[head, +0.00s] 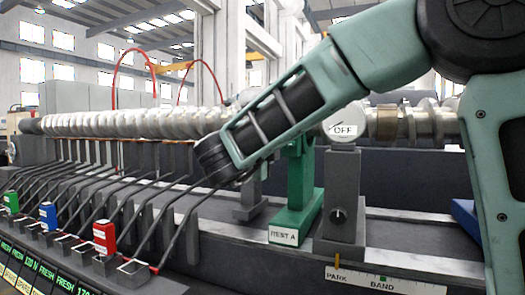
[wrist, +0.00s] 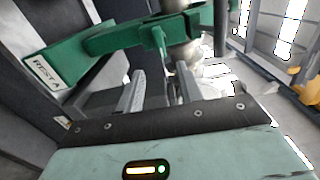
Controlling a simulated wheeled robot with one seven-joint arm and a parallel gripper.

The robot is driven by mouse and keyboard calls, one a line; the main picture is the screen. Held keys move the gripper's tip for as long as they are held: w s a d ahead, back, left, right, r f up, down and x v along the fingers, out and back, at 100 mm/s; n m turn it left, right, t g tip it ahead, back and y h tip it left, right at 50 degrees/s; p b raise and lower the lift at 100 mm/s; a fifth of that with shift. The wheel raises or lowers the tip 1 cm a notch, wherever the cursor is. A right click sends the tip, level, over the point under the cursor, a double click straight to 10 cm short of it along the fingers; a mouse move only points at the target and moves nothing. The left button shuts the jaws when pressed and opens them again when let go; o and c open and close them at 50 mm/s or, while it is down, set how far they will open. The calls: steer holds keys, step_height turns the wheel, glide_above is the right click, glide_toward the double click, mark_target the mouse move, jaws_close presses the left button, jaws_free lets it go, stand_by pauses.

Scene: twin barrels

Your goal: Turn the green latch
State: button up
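A green stand labelled REST A (head: 297,190) rises under the long barrel right of centre in the head view, partly behind my arm. In the wrist view, green parts cross the top, with the REST A foot (wrist: 50,68) at the left. A small green tab (wrist: 159,42) hangs from the green bar just beyond my fingertips; I cannot tell if it is the latch. My gripper (wrist: 160,75) is open, with two grey fingers apart and nothing seen between them. In the head view my arm hides the fingers.
The ribbed metal barrel (head: 130,122) runs across the bench. A grey post (head: 342,195) with a knob stands right of the green stand. Angled rods and red (head: 104,236), blue (head: 48,215) and green (head: 11,201) tags line the left. A PARK/BAND scale (head: 385,282) is at front right.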

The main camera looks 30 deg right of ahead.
steer(key=v, duration=0.5)
stand_by(0.4)
